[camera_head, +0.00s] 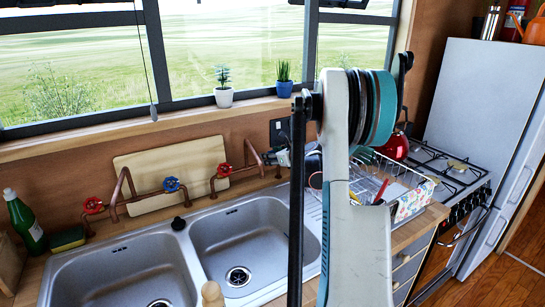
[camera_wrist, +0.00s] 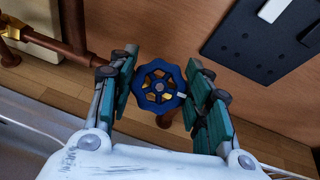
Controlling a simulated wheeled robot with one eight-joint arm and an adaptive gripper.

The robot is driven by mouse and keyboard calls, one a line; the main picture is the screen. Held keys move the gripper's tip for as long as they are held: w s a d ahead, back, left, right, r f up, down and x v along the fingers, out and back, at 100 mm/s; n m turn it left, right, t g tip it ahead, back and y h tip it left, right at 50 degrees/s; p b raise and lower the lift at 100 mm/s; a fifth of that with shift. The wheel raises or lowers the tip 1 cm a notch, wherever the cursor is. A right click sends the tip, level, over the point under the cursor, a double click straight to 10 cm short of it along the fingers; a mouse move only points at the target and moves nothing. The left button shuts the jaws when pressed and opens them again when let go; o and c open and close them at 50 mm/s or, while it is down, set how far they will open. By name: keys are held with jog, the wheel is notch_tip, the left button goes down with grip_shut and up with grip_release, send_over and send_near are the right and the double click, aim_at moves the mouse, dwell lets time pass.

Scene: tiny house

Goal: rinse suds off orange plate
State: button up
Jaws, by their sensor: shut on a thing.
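My gripper (camera_wrist: 160,88) is shut on a blue valve wheel (camera_wrist: 159,86), with a teal-padded finger on either side of it. The wheel sits on a copper pipe by the wooden wall. In the head view my gripper (camera_head: 277,157) is small and partly behind my arm, at the right end of the pipes behind the right sink (camera_head: 240,240); the held wheel is hidden there. I see no orange plate and no suds in either view. The visible part of the right sink looks empty, with its drain showing. No running water shows.
Another blue valve (camera_head: 171,184) stands between two red valves, (camera_head: 93,205) and (camera_head: 224,169), on the copper pipes. The left sink (camera_head: 125,272) shows no dishes. A dish rack (camera_head: 410,200) stands right of my arm. A green bottle (camera_head: 25,222) and sponge (camera_head: 67,238) are at left.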

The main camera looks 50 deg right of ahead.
jog(key=shift+n, duration=0.3)
jog(key=n+y+p, duration=0.1)
jog(key=n+y, duration=0.1)
jog(key=n, duration=0.2)
jog(key=shift+y, duration=0.3)
jog(key=shift+n+g+y+p, duration=0.4)
jog(key=shift+n+y, duration=0.15)
jog(key=shift+n, duration=0.7)
jog(key=shift+n+g+y+p, duration=0.35)
jog(key=shift+n+y, duration=0.2)
jog(key=shift+n, duration=0.7)
jog(key=shift+a+f, duration=0.1)
jog(key=o, duration=1.1)
